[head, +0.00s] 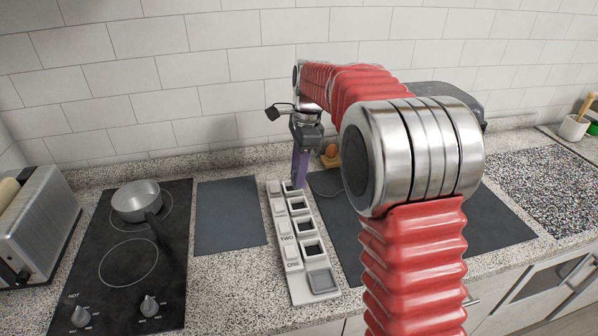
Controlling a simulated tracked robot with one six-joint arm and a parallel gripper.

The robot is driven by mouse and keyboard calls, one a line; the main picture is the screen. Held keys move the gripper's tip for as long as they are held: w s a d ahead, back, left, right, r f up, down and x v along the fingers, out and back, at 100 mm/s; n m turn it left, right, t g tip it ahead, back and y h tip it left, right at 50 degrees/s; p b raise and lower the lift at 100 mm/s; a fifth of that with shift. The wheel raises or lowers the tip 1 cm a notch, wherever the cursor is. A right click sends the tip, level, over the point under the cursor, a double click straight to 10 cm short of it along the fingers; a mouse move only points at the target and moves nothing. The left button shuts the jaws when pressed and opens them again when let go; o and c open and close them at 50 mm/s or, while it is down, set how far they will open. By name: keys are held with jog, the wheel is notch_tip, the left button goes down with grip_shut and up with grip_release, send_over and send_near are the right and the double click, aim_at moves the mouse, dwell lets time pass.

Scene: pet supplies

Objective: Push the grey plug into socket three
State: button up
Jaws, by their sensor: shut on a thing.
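A pale grey socket strip (280,215) runs away from me on the counter, with several dark square openings and raised labels. I can read ONE and TWO nearer me; farther labels are too small to read. My gripper (300,172) points down over the far end of the strip, with purple below its dark body. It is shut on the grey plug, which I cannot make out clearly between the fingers. I cannot tell whether the plug touches the strip or which opening it is over. A thin pale cord (336,192) shows beside the gripper.
A dark mat (228,215) lies left of the strip and another (500,222) right. A cooktop with a steel pot (137,201) and a toaster (38,228) stand left. A brown egg-shaped thing (331,150) is close behind the gripper. My arm hides the right middle.

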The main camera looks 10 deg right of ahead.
jog(key=shift+f, duration=0.1)
jog(key=shift+f, duration=2.85)
jog(key=shift+f, duration=1.2)
jog(key=o, duration=1.1)
jog(key=shift+s+f, duration=0.1)
jog(key=r, duration=0.4)
jog(key=d+r, duration=0.1)
jog(key=r, duration=0.9)
jog(key=shift+d, duration=0.35)
